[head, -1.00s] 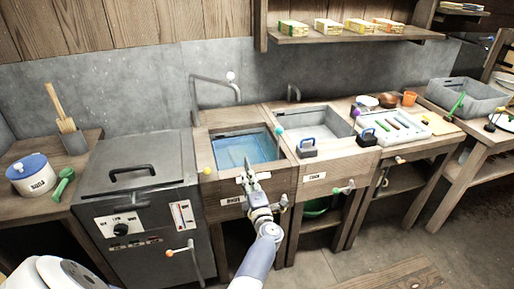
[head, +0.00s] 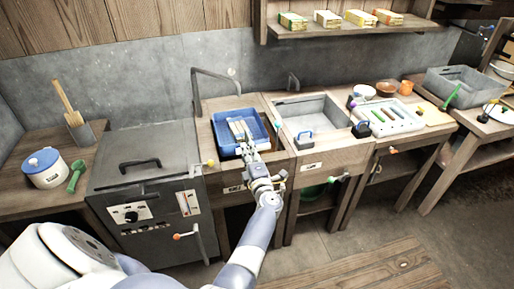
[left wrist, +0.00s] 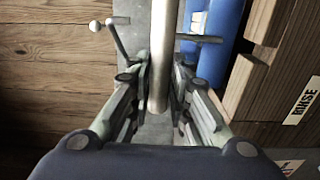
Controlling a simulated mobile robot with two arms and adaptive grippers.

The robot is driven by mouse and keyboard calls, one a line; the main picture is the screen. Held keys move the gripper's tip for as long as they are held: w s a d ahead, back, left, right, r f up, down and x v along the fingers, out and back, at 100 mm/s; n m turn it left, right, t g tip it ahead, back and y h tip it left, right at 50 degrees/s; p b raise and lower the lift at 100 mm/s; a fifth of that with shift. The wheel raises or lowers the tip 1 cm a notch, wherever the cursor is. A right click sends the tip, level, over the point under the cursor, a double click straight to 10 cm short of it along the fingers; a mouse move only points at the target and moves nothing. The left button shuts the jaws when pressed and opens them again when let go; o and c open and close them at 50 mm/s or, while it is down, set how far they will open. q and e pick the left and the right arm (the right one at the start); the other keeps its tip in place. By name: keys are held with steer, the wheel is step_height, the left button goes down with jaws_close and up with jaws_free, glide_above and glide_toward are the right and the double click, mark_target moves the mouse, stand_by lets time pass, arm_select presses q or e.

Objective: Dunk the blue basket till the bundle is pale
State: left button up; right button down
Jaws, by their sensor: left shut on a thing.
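The blue basket (head: 220,126) is up at the top of the rinse basin in the head view, hiding most of the basin. A bundle of pale, whitish strips (head: 237,129) lies in it, partly hidden by my gripper. My left gripper (head: 248,148) is shut at the basket's front side. In the left wrist view, my left gripper (left wrist: 158,95) has its fingers around a grey bar (left wrist: 160,50), apparently the basket's handle. The blue basket (left wrist: 228,22) shows beyond it with a small pale patch. My right gripper is out of view.
A white tray (head: 390,115) is farther right.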

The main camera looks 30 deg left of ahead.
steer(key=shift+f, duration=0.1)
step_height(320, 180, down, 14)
steer(key=b, duration=1.4)
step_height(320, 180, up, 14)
steer(key=p, duration=1.4)
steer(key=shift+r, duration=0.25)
